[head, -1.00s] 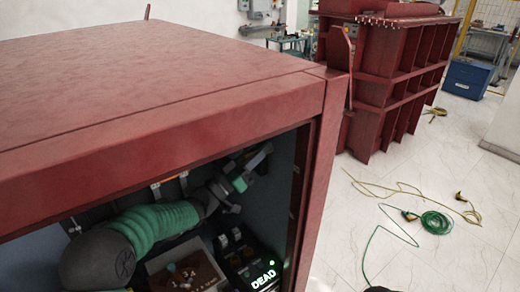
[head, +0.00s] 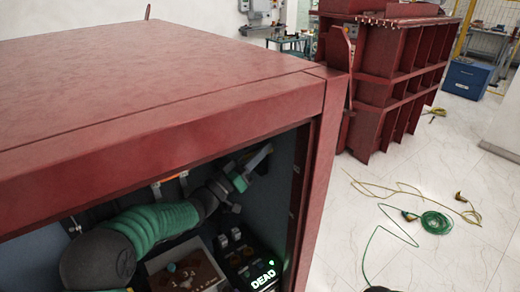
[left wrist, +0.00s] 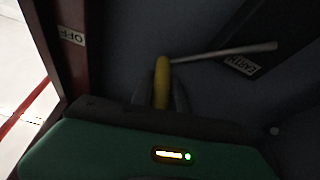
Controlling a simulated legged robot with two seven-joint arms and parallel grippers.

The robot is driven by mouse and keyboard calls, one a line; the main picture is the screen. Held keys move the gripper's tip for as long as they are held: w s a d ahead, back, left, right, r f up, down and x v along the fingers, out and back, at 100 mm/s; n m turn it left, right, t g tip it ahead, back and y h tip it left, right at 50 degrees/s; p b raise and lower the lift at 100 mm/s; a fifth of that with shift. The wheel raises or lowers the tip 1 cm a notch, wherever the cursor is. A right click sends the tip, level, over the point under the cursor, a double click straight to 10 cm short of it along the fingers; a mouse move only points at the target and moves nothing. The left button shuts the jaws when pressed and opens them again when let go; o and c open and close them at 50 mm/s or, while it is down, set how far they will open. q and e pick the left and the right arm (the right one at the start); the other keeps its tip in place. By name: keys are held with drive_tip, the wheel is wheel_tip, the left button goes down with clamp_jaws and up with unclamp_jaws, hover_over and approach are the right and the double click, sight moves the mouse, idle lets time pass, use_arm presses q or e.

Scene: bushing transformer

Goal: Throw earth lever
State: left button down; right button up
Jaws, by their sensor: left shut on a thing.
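The earth lever shows in the left wrist view as a pale metal rod (left wrist: 225,51) with a yellow handle (left wrist: 162,72) at its end. The rod runs to the right from the handle, above an upside-down EARTH label (left wrist: 243,65). My left gripper (left wrist: 161,93) is shut on the yellow handle, with a dark finger on each side. In the head view my left gripper (head: 245,172) reaches inside the red cabinet (head: 180,100), near its right inner wall. The handle cannot be made out there. My right gripper is not in view.
An OFF label (left wrist: 71,36) is on the cabinet edge at the left of the wrist view. Below my left gripper in the head view are a DEAD display (head: 263,278) and a control panel (head: 185,272). The cabinet's corner post (head: 312,190) stands close on the right.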

use_arm(q)
drive_tip(key=shift+f, duration=0.2)
wheel_tip(320, 180, down, 16)
drive_tip(key=s+d+m+g+h+b, duration=0.1)
drive_tip(key=m+g+b, duration=0.8)
drive_tip(key=m+b, duration=1)
drive_tip(key=s+h+b, duration=0.1)
drive_tip(key=b, duration=0.2)
drive_tip(key=shift+d+f+m, duration=0.2)
drive_tip(key=shift+d+m, duration=0.05)
drive_tip(key=shift+m, duration=0.05)
drive_tip(key=shift+f, duration=0.15)
drive_tip(key=c, duration=1.5)
unclamp_jaws()
drive_tip(key=shift+c, duration=0.2)
drive_tip(key=shift+o, duration=1.2)
drive_tip(key=shift+w, duration=0.15)
